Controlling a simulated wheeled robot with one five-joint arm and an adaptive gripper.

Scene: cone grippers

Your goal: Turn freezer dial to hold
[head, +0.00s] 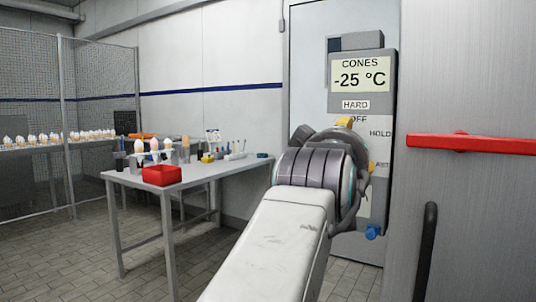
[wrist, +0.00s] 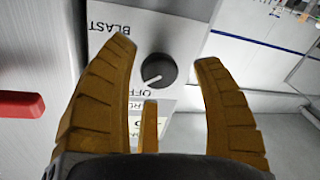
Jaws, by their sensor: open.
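The freezer dial (wrist: 160,70) is a round black knob with a white pointer mark. In the wrist view its mark points down and left, roughly toward the OFF label below it. My gripper (wrist: 166,56) is open, with one yellow finger on each side of the dial and apart from it; contact cannot be judged. In the head view the control panel (head: 363,75) reads CONES -25 °C and HARD, with OFF and HOLD lower down. There my gripper (head: 357,145) is at the panel, and my arm hides the dial. BLAST shows upside down in the wrist view; HOLD does not show there.
A red bar handle (head: 470,144) sticks out from the metal door right of the panel. A table (head: 205,172) with a red box (head: 162,175) and cones stands left. The floor between is clear.

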